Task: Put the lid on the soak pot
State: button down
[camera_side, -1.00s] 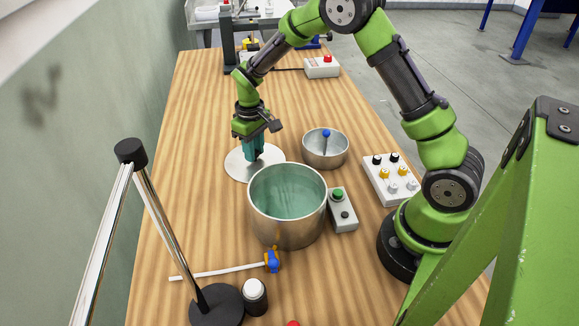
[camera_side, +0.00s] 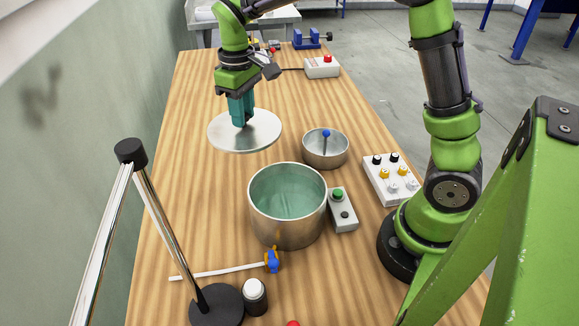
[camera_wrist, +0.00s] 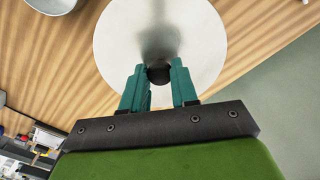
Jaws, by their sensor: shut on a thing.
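The lid (camera_side: 262,135) is a flat round silvery disc with a small dark knob (camera_wrist: 159,74), which shows in the wrist view. My gripper (camera_side: 242,122) has teal fingers and is shut on the lid's knob. The lid hangs roughly level above the table, behind and to the left of the soak pot. In the wrist view my gripper (camera_wrist: 158,80) has the knob between its fingertips. The soak pot (camera_side: 288,225) is a wide metal pot, open at the top, with greenish liquid inside. It stands upright on the table, apart from the lid.
A small metal bowl (camera_side: 325,160) with a blue-knobbed item stands behind the pot. A green-button box (camera_side: 342,210) sits close to the pot's right. A knob panel (camera_side: 390,180) is further right. A lamp-like stand (camera_side: 216,305) and a blue-handled valve (camera_side: 272,260) are in front.

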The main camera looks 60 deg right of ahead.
aim_at(256, 147)
jog(key=s+a+r, duration=0.1)
jog(key=s, duration=0.1)
jog(key=s+a+r+n, duration=0.1)
jog(key=s+a, duration=0.1)
jog(key=s+a+r+n, duration=0.1)
jog(key=s, duration=0.1)
jog(key=shift+s+a, duration=0.15)
jog(key=shift+s, duration=0.25)
jog(key=s+a+n, duration=0.2)
jog(key=s, duration=0.6)
notch_tip(256, 147, down, 8)
jog(key=shift+s+d+r, duration=0.25)
jog(key=shift+s+d, duration=0.05)
jog(key=shift+f, duration=0.15)
dwell(1.1)
jog(key=shift+c, duration=1.5)
grip_release()
notch_tip(256, 147, up, 7)
